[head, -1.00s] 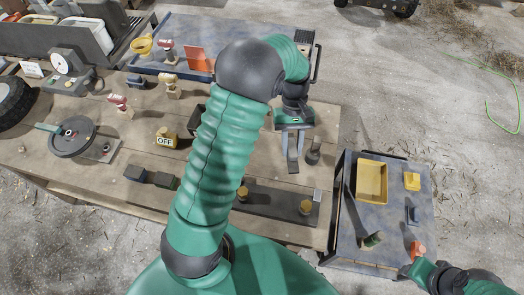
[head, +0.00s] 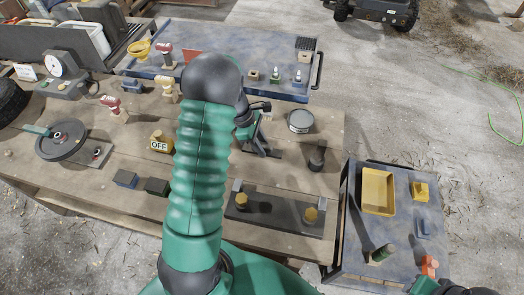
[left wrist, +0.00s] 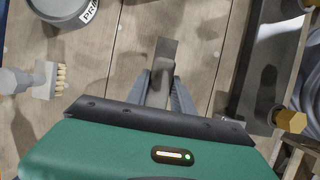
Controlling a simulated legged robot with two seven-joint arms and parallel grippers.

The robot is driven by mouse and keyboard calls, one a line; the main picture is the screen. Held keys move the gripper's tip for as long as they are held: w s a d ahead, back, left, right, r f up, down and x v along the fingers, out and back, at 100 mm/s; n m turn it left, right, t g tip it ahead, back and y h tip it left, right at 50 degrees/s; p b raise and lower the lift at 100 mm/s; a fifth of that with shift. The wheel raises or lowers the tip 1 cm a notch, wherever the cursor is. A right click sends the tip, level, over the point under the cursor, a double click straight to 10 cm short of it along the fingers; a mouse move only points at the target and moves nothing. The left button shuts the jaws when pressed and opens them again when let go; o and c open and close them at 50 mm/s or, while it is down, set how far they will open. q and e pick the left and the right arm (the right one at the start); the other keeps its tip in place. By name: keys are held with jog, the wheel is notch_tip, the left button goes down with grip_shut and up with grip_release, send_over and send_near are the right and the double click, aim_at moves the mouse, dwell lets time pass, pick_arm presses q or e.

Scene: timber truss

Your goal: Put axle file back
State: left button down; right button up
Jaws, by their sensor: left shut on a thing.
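My left gripper (head: 262,148) is low over the right part of the wooden bench. In the left wrist view, its fingers (left wrist: 160,88) are shut on a flat grey metal strip, which looks like the axle file (left wrist: 165,55). The strip points away from the fingers above the planks; whether it touches them I cannot tell. In the head view the file is too small to tell from the fingers. My right arm only partly shows at the bottom right corner, and its jaws are not clear.
A grey tin (head: 300,121) and a dark upright post (head: 317,156) stand near my gripper. A dark plate with yellow knobs (head: 268,212) lies at the bench front. A brush (left wrist: 45,80) shows in the wrist view. A blue-grey cart (head: 355,225) with a yellow tray stands at right.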

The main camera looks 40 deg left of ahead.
pick_arm(q)
notch_tip(320, 180, down, 3)
jog(key=shift+a+r, duration=0.15)
jog(key=shift+r, duration=0.05)
jog(key=c, duration=1.1)
grip_release()
jog(key=shift+r, duration=0.1)
jog(key=v, duration=1.1)
jog(key=s+d+m+y, duration=0.2)
jog(key=s+d+m, duration=0.2)
jog(key=d+m, duration=0.7)
jog(key=s+d+m+y, duration=0.1)
jog(key=s+d+m, duration=0.3)
jog(key=d+m, duration=0.8)
jog(key=shift+s+d+f+m+y+p, duration=0.25)
jog(key=shift+f+m+y+p, duration=0.1)
jog(key=shift+m+y+p, duration=0.1)
